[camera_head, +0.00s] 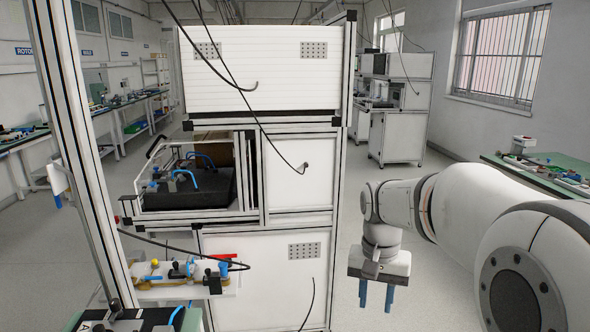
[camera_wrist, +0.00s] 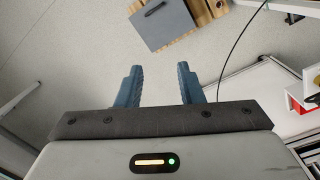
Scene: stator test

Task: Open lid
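A clear lid (camera_head: 163,168) covers a test bay in the white cabinet in the head view. A black handle (camera_head: 155,146) sits at its upper left. The lid looks lowered over the bay. Behind it are a dark block (camera_head: 215,188) and fittings with blue hoses (camera_head: 186,177). My gripper (camera_head: 376,300) hangs to the right of the cabinet, fingers pointing down, well away from the lid. Its two blue fingers are apart with nothing between them; they also show in the wrist view (camera_wrist: 159,82). The lid is not identifiable in the wrist view.
The white cabinet (camera_head: 262,80) fills the centre, with black cables hanging over its front. A small fixture table (camera_head: 185,292) stands at the lower left beside a metal frame post (camera_head: 75,140). The floor (camera_head: 425,275) around my gripper is clear.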

